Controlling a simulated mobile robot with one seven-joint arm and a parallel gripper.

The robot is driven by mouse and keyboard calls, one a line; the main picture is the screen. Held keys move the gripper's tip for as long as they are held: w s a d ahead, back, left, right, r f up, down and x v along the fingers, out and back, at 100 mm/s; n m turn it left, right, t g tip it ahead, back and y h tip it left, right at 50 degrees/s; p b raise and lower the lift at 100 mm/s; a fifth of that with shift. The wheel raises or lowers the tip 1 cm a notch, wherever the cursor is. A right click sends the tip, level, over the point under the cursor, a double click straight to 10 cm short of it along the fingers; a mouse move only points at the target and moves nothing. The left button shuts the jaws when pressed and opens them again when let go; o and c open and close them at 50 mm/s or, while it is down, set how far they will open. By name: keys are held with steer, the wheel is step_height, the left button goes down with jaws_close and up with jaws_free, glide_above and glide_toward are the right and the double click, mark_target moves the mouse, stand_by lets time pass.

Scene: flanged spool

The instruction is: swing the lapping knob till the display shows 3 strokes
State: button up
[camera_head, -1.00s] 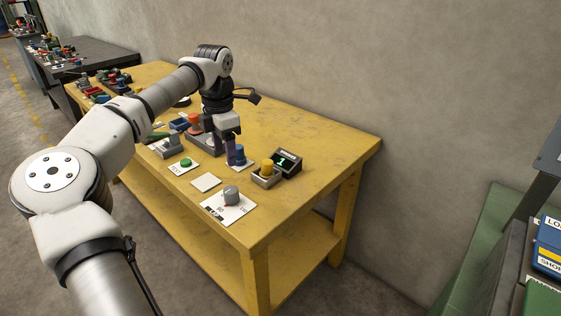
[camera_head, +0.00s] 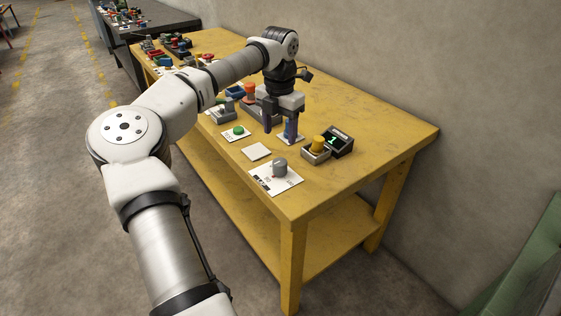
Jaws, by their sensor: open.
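A small black display (camera_head: 337,141) near the right end of the yellow bench reads a green 1. A yellow knob (camera_head: 318,143) in a grey housing stands beside it. A blue knob (camera_head: 291,136) is to their left, partly hidden by my gripper. A grey knob (camera_head: 280,167) stands on a white printed plate near the front corner. The labels are too small to read, so I cannot tell which is the lapping knob. My gripper (camera_head: 279,128) points down, open, with its right finger over or beside the blue knob; contact cannot be made out.
An orange-red knob (camera_head: 249,92) is behind and left of my gripper. The yellow bench (camera_head: 385,130) is bare towards the wall. A dark bench (camera_head: 150,20) stands farther back.

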mark_target(280, 161)
step_height(280, 161, down, 11)
steer(key=shift+f+p, duration=0.15)
steer(key=shift+p, duration=0.6)
steer(key=shift+c, duration=0.5)
steer(key=c, duration=0.9)
